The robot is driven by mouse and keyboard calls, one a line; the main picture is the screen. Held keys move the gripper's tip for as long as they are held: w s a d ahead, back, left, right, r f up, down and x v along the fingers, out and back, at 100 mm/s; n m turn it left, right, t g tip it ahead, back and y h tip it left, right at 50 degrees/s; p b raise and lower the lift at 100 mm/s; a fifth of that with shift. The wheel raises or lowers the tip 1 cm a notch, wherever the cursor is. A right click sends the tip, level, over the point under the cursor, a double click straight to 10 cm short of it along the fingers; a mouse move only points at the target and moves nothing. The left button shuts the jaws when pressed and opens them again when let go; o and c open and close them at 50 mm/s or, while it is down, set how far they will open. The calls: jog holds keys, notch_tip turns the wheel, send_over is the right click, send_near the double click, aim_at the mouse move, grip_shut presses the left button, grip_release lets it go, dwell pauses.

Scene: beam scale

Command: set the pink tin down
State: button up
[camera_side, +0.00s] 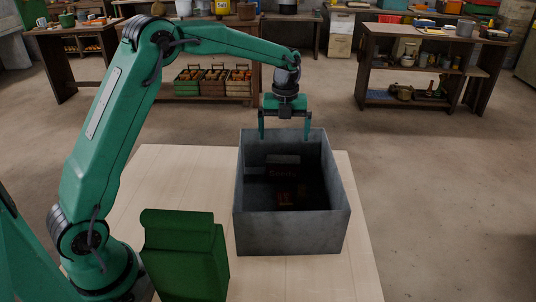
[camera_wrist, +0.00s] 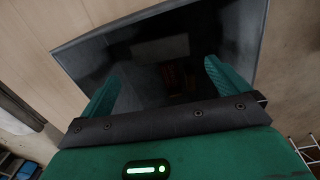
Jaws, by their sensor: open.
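My gripper (camera_side: 285,136) is open and empty, with its two fingers pointing down over the far part of a grey open-topped bin (camera_side: 290,236). In the wrist view, the open fingers (camera_wrist: 163,72) reach toward the dark inside of the bin (camera_wrist: 90,48). A dark reddish-brown box with lettering (camera_side: 283,172) shows inside the bin, with a small reddish patch (camera_side: 284,198) nearer the front. A pale grey patch (camera_wrist: 160,47) also shows inside in the wrist view. The bin's inside is too dark to tell more. I cannot make out a pink tin in either view.
The bin stands on a pale wooden table (camera_side: 180,180). A dark green boxy object (camera_side: 185,260) stands at the front left, near my base. The table left of the bin is clear. Shelves (camera_side: 430,70) and crates (camera_side: 200,82) stand far behind.

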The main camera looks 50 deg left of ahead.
jog(key=s+d+r+n+t, duration=0.2)
jog(key=s+r+n+t, duration=0.1)
jog(key=s+r+n, duration=1.1)
jog(key=s+d+f+n+t, duration=0.1)
jog(key=s+f+n, duration=0.1)
jog(key=s+n, duration=0.4)
jog(key=s+f+n+t, duration=0.1)
jog(key=s+f+n, duration=0.1)
jog(key=s+n, duration=0.4)
jog(key=s, duration=0.5)
jog(key=shift+d+n+t, duration=0.3)
jog(key=shift+d+n, duration=0.05)
jog(key=shift+n, duration=0.05)
